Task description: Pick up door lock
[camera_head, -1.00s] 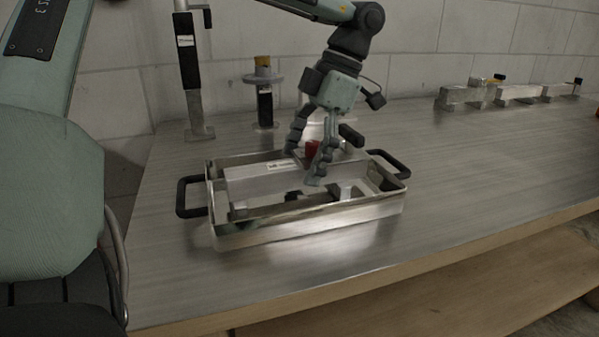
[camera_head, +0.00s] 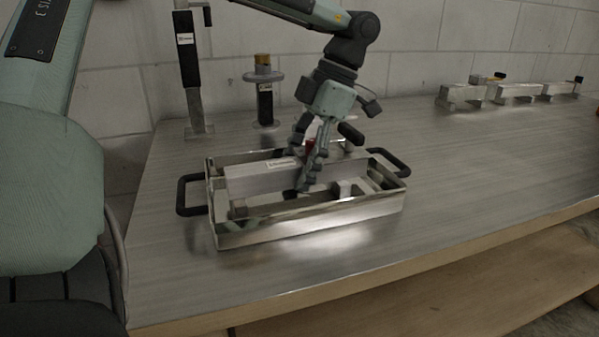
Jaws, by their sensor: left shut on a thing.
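A metal tray (camera_head: 310,226) with black side handles stands on the bench. In it lies a long aluminium piece with a white label, which I take for the door lock (camera_head: 252,180). My left gripper (camera_head: 299,170) reaches down from above, one finger in front of this piece and the other behind it. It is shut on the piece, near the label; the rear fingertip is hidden. A red part shows partly behind the fingers. My right gripper is not in view.
Smaller parts lie in the tray's front section. A black-and-metal post (camera_head: 190,80) and a short post with a round disc (camera_head: 264,90) stand behind it. Several metal latches (camera_head: 515,92) stand at the back right. The bench (camera_head: 470,160) is clear right of the tray.

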